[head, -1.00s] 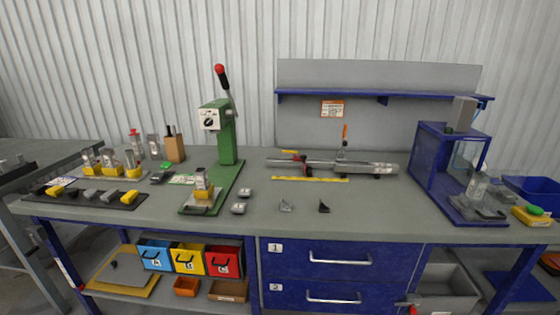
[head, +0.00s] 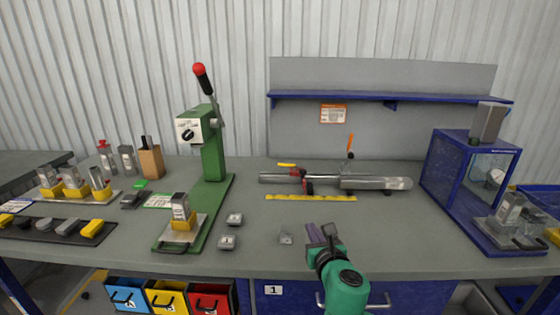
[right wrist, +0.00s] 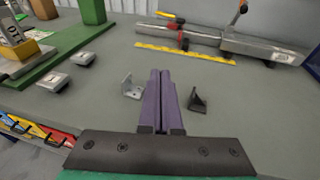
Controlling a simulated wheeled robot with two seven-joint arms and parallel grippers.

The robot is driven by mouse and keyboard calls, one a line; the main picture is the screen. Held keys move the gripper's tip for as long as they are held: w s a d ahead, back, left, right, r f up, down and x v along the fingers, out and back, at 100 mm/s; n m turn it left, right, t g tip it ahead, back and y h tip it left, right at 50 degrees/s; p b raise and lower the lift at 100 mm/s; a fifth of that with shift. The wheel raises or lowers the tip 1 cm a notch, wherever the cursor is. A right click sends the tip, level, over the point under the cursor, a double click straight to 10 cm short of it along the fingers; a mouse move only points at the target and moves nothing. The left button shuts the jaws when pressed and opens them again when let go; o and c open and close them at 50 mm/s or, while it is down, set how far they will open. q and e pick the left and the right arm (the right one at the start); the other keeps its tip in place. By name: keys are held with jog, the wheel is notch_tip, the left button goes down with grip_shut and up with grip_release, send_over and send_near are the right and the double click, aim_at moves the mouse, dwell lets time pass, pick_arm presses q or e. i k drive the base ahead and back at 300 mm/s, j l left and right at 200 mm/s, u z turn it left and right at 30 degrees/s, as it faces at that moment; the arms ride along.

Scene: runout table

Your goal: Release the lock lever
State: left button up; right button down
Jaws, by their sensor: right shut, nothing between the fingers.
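A grey cylindrical fixture (head: 376,183) lies along the back of the bench. An upright lever with an orange handle (head: 350,142) rises from it. A red clamp (head: 305,181) with a flat yellow-orange handle (head: 286,165) sits on its left part. I cannot tell which of these is the lock lever. My right gripper (head: 319,232) has purple fingers, shut and empty, over the front of the bench, well short of the fixture. My left gripper is out of view.
A yellow strip (head: 310,198) lies before the fixture. A light bracket (right wrist: 131,88) and a dark bracket (right wrist: 197,101) flank my right fingers. A green press (head: 212,150) stands left, a blue cabinet (head: 440,168) right. The bench between fingers and strip is clear.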

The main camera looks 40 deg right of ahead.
aim_at(295, 167)
jog(key=i+l, duration=0.6)
jog(key=i, duration=0.25)
